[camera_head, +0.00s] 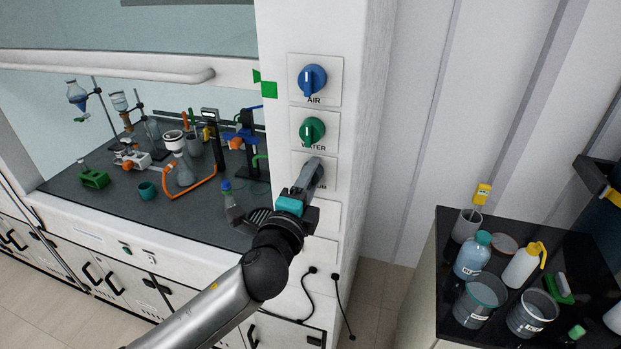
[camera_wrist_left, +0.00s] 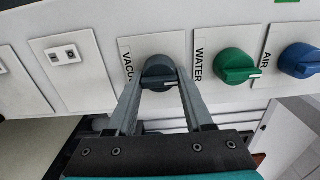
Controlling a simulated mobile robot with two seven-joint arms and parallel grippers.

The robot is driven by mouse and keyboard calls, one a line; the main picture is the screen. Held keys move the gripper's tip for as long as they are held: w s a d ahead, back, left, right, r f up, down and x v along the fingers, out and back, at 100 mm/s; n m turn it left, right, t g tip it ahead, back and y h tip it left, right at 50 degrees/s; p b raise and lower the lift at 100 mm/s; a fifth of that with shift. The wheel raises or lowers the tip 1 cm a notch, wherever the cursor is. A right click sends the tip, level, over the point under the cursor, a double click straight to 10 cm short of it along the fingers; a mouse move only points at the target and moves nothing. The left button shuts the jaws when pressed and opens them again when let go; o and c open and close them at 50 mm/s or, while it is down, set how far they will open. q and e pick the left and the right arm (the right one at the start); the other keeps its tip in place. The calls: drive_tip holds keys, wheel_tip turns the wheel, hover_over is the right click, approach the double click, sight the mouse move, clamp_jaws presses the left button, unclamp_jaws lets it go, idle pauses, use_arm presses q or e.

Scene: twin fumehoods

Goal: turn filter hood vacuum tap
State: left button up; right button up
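The vacuum tap is a dark grey knob (camera_wrist_left: 160,72) on a white plate marked VACUUM, in the middle of the left wrist view. My left gripper (camera_head: 309,176) reaches the lowest of the three taps on the hood's post in the head view and hides most of that tap. In the left wrist view its two fingers (camera_wrist_left: 160,88) lie on either side of the grey knob and appear to touch it at both ends. My right gripper is in neither view.
The green water tap (camera_head: 312,131) and blue air tap (camera_head: 313,78) sit above the vacuum tap. Glassware stands on the hood worktop (camera_head: 110,205) at left. A dark bench (camera_head: 445,255) with bottles and beakers is at right. Black cables (camera_head: 338,290) hang below the post.

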use_arm(q)
drive_tip(key=o, duration=0.4)
drive_tip(key=shift+o, duration=0.2)
drive_tip(key=b+v, duration=0.3)
drive_tip(key=v, duration=1.2)
drive_tip(key=shift+s, duration=0.1)
